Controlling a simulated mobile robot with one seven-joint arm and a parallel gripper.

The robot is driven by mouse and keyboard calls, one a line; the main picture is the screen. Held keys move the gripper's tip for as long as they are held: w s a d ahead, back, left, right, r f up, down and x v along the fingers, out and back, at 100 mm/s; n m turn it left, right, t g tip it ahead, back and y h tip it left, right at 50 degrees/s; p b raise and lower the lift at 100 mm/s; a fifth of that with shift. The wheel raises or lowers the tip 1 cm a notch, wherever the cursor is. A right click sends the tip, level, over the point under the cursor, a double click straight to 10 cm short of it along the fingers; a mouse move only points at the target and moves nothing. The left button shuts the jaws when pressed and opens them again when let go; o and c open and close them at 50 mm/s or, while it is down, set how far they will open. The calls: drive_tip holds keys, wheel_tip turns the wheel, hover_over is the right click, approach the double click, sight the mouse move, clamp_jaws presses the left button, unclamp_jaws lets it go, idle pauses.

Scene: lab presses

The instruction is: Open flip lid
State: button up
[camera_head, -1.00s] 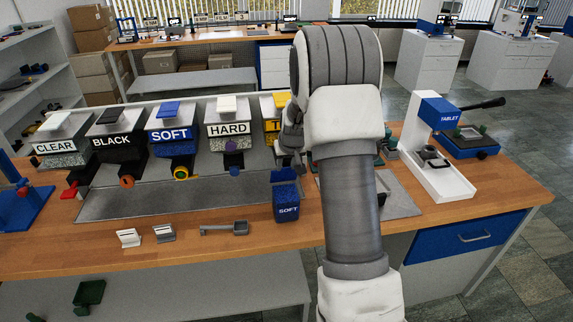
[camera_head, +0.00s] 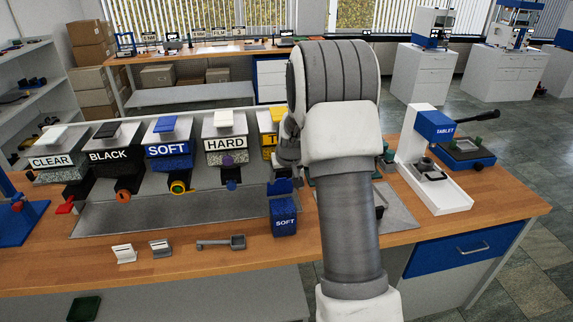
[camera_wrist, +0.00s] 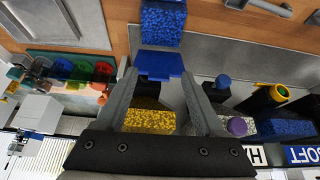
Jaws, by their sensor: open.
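A blue bin labelled SOFT (camera_head: 285,221) stands at the front of the bench, just left of my arm. Its blue flap (camera_head: 280,187) stands up at the bin's back edge. In the wrist view, blue granules show in the bin (camera_wrist: 163,22), and the flap (camera_wrist: 160,63) lies between my fingertips. My gripper (camera_wrist: 158,72) is open around the flap; I cannot tell whether a finger touches it. In the head view, my arm hides most of the gripper (camera_head: 290,160).
Hoppers labelled CLEAR (camera_head: 56,153), BLACK (camera_head: 112,155), SOFT (camera_head: 168,148) and HARD (camera_head: 226,142), plus a yellow one (camera_head: 270,138), line the back. A grey scoop (camera_head: 222,243) lies left of the bin. A tablet press (camera_head: 437,165) stands at right.

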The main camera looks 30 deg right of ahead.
drive_tip(key=b+v, duration=0.2)
drive_tip(key=v, duration=1.4)
drive_tip(key=shift+s+r, duration=0.25)
drive_tip(key=shift+c, duration=0.3)
drive_tip(key=shift+f, duration=0.2)
drive_tip(key=shift+c, duration=1.1)
drive_tip(key=f+t+b, duration=0.1)
drive_tip(key=f+b, duration=0.1)
drive_tip(key=w+d+f+h+b, duration=0.1)
drive_tip(key=f+b, duration=0.2)
drive_tip(key=w+d+f+t+b, duration=0.1)
drive_tip(key=f+b, duration=0.1)
drive_tip(key=b, duration=0.1)
drive_tip(key=shift+d+f+t, duration=0.2)
drive_tip(key=shift+f+t, duration=0.1)
drive_tip(key=shift+f, duration=0.1)
clamp_jaws()
drive_tip(key=t+h+b, duration=0.3)
drive_tip(key=t+b, duration=1.1)
drive_tip(key=b, duration=1.5)
approach(283, 180)
drive_tip(key=b+x, duration=0.1)
drive_tip(key=x, duration=0.6)
drive_tip(key=shift+a, duration=0.1)
